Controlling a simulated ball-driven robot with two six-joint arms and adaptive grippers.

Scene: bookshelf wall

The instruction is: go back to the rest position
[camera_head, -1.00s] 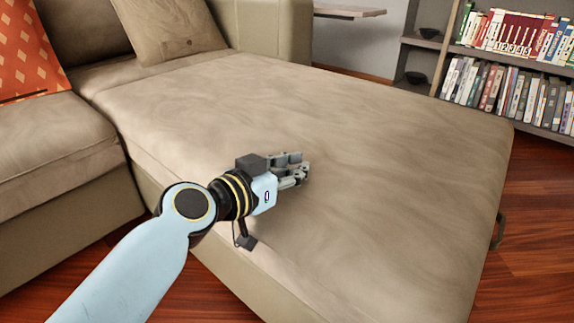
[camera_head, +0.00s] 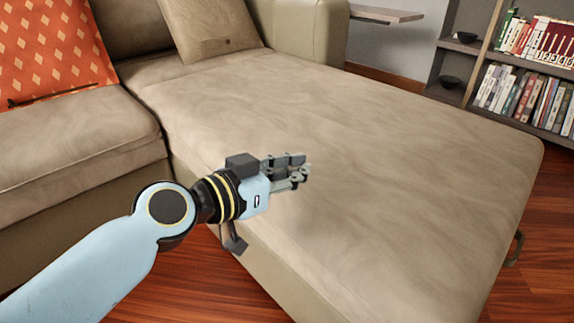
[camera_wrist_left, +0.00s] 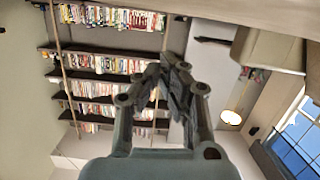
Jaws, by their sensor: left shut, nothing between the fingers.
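My left gripper (camera_head: 306,170) shows in the middle of the head view, in front of the beige chaise section of the sofa (camera_head: 400,150). It is shut and holds nothing. In the left wrist view its fingers (camera_wrist_left: 174,68) meet at the tips, with only the room behind them. My right gripper is in neither view.
The sofa's seat (camera_head: 70,140) with an orange cushion (camera_head: 58,45) is at the left. A beige pillow (camera_head: 208,28) lies at the back. A bookshelf (camera_head: 470,75) stands at the back right. Wooden floor (camera_head: 185,285) shows in front and at the right.

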